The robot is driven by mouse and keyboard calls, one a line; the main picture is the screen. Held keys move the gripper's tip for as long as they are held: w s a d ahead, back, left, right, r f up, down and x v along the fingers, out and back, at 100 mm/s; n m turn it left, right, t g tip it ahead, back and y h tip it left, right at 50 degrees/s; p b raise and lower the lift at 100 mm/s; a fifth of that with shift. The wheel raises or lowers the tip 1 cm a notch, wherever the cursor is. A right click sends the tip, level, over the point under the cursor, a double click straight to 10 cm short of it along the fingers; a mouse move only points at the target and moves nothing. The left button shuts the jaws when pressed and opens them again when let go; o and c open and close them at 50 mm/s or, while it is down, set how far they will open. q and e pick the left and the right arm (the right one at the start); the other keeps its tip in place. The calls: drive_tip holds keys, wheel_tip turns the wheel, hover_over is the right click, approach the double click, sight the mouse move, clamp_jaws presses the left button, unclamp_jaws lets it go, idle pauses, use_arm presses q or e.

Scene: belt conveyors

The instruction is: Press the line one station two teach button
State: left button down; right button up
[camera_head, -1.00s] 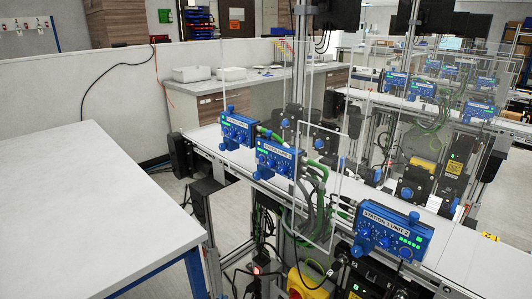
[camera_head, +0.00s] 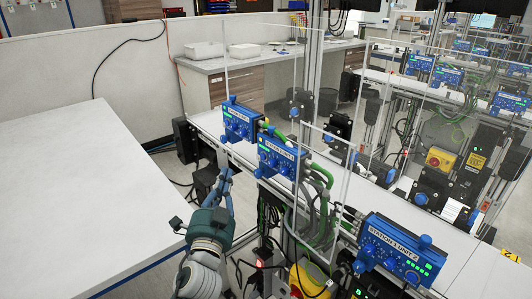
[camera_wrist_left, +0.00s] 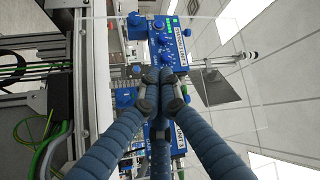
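Three blue control units with knobs and green-lit keys sit along the near conveyor in the head view: a far-left unit (camera_head: 240,121), a middle unit (camera_head: 281,156) and a front-right unit (camera_head: 396,252). The front unit's label looks like "STATION 1 UNIT 2"; the others are too small to read surely. My left gripper (camera_head: 227,167) points up, its blue fingers together, just below and in front of the far-left unit. Contact cannot be told. My right gripper is not visible.
Clear panels (camera_head: 331,75) stand between the units and the area behind. Green hoses (camera_head: 322,205) hang beside the middle unit. A bare white table (camera_head: 80,200) lies on the left. A yellow box (camera_head: 312,280) sits low at front. More conveyors stand at right.

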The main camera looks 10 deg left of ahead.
sight(263, 157)
use_arm(q)
drive_tip(key=shift+s+r, duration=0.15)
drive_tip(key=w+d+b, duration=0.2)
drive_tip(key=w+d, duration=0.3)
drive_tip(key=w, duration=0.2)
drive_tip(key=shift+d+b, duration=0.15)
drive_tip(key=shift+b, duration=0.2)
idle(0.3)
drive_tip(key=shift+w+d, duration=0.1)
idle(1.1)
drive_tip(key=shift+w+d, duration=0.2)
drive_tip(key=shift+w, duration=0.05)
